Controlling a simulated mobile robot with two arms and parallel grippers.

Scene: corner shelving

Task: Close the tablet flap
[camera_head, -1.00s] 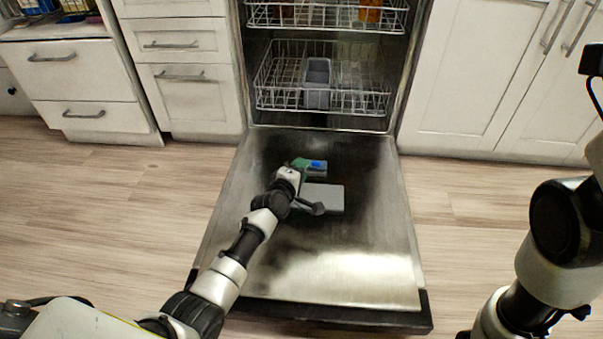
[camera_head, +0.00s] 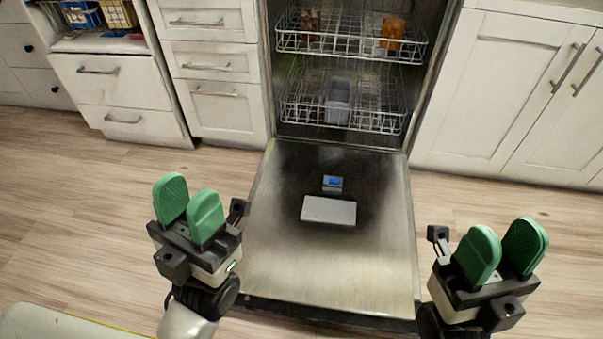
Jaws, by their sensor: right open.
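The open dishwasher door (camera_head: 330,265) lies flat. On its inner face is the dispenser, with a light grey rectangular plate (camera_head: 329,210) and, just beyond it, a small grey part with a blue patch (camera_head: 333,183). I cannot tell which of the two is the flap, or whether the flap is latched. My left gripper (camera_head: 188,197) is open and empty, left of the door, green fingers pointing up. My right gripper (camera_head: 501,241) is open and empty, right of the door. Both are apart from the dispenser.
The lower rack (camera_head: 370,113), holding a grey basket (camera_head: 339,101), and the upper rack (camera_head: 350,48), with an orange cup (camera_head: 393,33), are inside the dishwasher. White cabinets (camera_head: 500,90) and drawers (camera_head: 215,110) flank it. The wooden floor (camera_head: 90,210) is clear on both sides.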

